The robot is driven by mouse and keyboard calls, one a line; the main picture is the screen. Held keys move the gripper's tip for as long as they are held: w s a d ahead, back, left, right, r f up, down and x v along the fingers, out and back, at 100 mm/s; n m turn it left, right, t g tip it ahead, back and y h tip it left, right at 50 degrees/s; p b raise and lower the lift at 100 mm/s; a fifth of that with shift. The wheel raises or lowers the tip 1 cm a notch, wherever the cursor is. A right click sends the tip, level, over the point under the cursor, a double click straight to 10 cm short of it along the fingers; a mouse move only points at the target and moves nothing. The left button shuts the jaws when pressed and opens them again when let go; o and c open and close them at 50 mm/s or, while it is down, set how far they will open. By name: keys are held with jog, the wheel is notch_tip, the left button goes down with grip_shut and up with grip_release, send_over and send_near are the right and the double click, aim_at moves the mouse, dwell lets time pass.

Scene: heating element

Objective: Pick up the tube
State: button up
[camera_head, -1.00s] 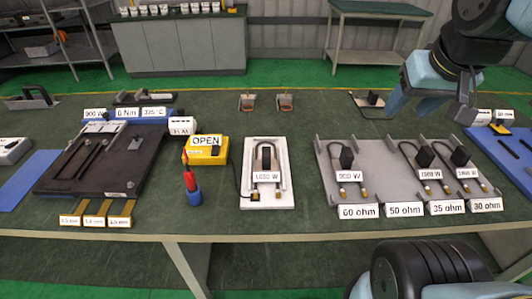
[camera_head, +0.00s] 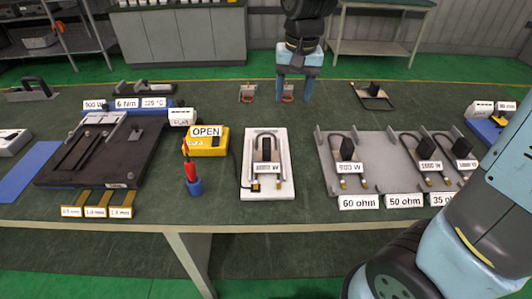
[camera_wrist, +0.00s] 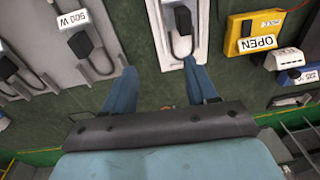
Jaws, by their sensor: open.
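No piece is labelled as a tube. Two small grey holders with copper-coloured rings or tube pieces stand at the back middle, a left one (camera_head: 247,93) and a right one (camera_head: 287,92). My gripper (camera_head: 294,93) is open and empty, pointing down, with its blue fingers around or in front of the right piece in the head view; the height gap cannot be judged. In the wrist view my gripper (camera_wrist: 160,88) shows its fingers apart, and a bit of copper colour (camera_wrist: 166,107) shows beside the palm, mostly hidden by it.
A white plate (camera_head: 282,190) with a U-shaped heating element stands in front. Right of it is a grey rack (camera_head: 380,180) with several elements. Bare table surrounds the holders.

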jog(key=g, duration=0.1)
send_over(267, 142)
notch_tip(267, 142, down, 5)
jog(key=shift+h, duration=0.4)
jog(key=f, duration=0.5)
jog(key=a+f, duration=0.1)
jog(key=f, duration=0.2)
jog(key=shift+w, duration=0.2)
jog(key=shift+s+d+f, duration=0.1)
jog(key=shift+d+f, duration=0.15)
jog(key=shift+f, duration=1.15)
jog(key=shift+d+f, duration=0.2)
jog(key=shift+f, duration=1.15)
jog(key=shift+c, duration=0.3)
grip_shut()
